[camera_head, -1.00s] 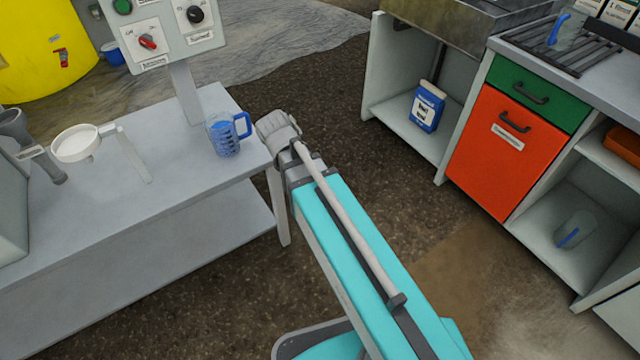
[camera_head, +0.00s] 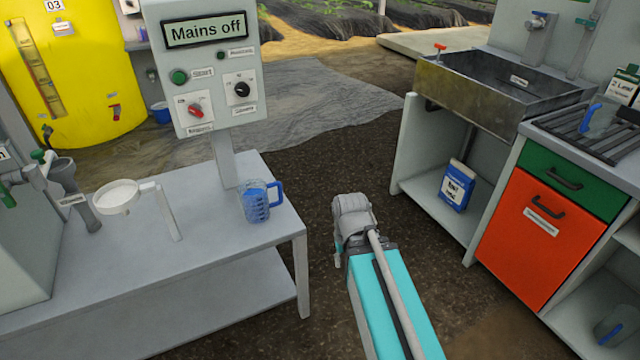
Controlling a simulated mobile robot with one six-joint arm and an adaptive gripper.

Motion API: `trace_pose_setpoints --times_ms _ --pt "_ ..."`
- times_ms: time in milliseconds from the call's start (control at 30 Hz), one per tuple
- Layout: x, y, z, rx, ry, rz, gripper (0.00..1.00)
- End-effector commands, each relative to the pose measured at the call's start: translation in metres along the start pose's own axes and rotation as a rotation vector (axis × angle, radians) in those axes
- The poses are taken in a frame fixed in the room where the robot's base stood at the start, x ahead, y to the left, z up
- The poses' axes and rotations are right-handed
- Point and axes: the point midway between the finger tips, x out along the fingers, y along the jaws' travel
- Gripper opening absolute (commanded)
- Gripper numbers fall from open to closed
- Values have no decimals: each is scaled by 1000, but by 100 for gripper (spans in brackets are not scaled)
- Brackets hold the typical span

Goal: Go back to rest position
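My arm reaches up from the bottom of the head view, with a turquoise link and a grey joint at its far end. My gripper's fingers do not show, so its state is hidden. The arm's visible end is over the dark floor, between the grey bench (camera_head: 255,244) on the left and the cabinets on the right. It appears apart from both.
A blue-handled jug (camera_head: 256,203) with blue contents stands near the bench's right edge. A control panel (camera_head: 205,65) reads "Mains off". A white funnel holder (camera_head: 118,197) is on the bench. A sink (camera_head: 490,85), an orange door (camera_head: 535,240) and a blue-white box (camera_head: 457,186) are right.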

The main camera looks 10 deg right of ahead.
Motion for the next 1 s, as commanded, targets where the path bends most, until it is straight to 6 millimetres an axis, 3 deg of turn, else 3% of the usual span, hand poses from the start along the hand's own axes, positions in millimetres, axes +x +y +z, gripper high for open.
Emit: trace_pose_setpoints --times_ms 267,1000 --pt "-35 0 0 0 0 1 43" --pt "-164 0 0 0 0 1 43"
